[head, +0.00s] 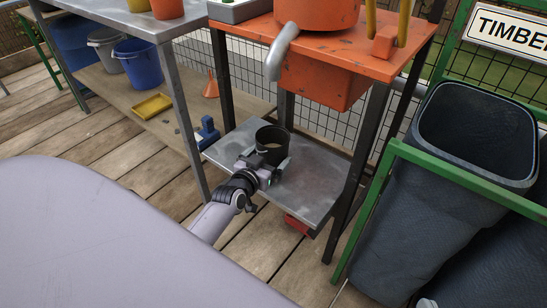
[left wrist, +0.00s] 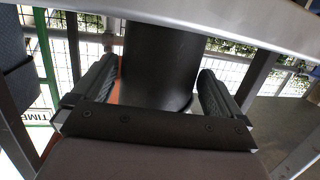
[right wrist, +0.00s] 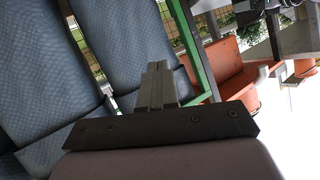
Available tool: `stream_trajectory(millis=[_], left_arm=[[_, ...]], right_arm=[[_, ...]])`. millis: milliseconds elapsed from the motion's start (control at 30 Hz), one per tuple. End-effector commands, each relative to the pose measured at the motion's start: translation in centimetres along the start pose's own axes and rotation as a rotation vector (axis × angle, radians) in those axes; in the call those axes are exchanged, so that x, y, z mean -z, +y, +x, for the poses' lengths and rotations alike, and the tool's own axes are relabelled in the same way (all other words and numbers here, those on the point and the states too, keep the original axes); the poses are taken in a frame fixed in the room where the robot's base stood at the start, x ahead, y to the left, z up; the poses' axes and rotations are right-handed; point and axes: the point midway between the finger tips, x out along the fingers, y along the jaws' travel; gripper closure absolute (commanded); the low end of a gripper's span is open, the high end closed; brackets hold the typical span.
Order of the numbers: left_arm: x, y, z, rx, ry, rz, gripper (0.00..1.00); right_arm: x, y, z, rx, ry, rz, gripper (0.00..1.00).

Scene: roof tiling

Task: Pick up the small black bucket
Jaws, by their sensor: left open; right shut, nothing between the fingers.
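The small black bucket (head: 272,138) stands upright on the grey lower metal shelf (head: 315,185) of the orange-topped stand. My left gripper (head: 264,163) is at its near side, low over the shelf. In the left wrist view the dark bucket wall (left wrist: 160,60) fills the space between the two fingers of my left gripper (left wrist: 157,78). These fingers are open, one on each side, with narrow gaps to the bucket. My right gripper (right wrist: 157,80) is shut and empty in the right wrist view, away from the bucket.
An orange top (head: 340,48) with an orange box below overhangs the shelf. Dark legs (head: 360,160) frame it. A grey bench (head: 120,15) stands left, with a blue bucket (head: 140,65) and yellow tray (head: 152,106) beneath. Dark bins (head: 440,200) behind a green rail stand right.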

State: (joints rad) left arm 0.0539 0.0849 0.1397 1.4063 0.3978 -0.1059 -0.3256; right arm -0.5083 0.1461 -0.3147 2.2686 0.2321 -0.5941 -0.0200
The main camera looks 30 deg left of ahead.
Motion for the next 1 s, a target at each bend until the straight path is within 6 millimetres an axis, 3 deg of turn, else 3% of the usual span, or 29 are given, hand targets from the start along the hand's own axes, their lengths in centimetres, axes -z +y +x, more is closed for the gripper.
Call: stream_trajectory(millis=[200,500,567,700,1000], left_arm=[[-0.3,0.0,2.4,0.001,0.001,0.001,0.0],[-0.2,0.0,2.7,0.0,-0.001,0.001,0.0],[-0.2,0.0,2.7,0.0,-0.001,0.001,0.16],[0.1,0.0,2.7,0.001,0.005,0.001,0.62],[1.0,0.0,2.5,0.001,0.007,0.0,0.62]], right_arm=[[-0.3,-0.7,0.8,0.046,0.017,0.043,1.0],[-0.2,-0.9,0.8,0.054,0.019,0.051,1.0],[-0.2,-0.9,0.8,0.053,0.019,0.051,1.0],[-0.1,-0.9,0.8,0.053,0.018,0.051,1.0],[0.3,-0.8,0.6,0.045,0.019,0.04,1.0]])
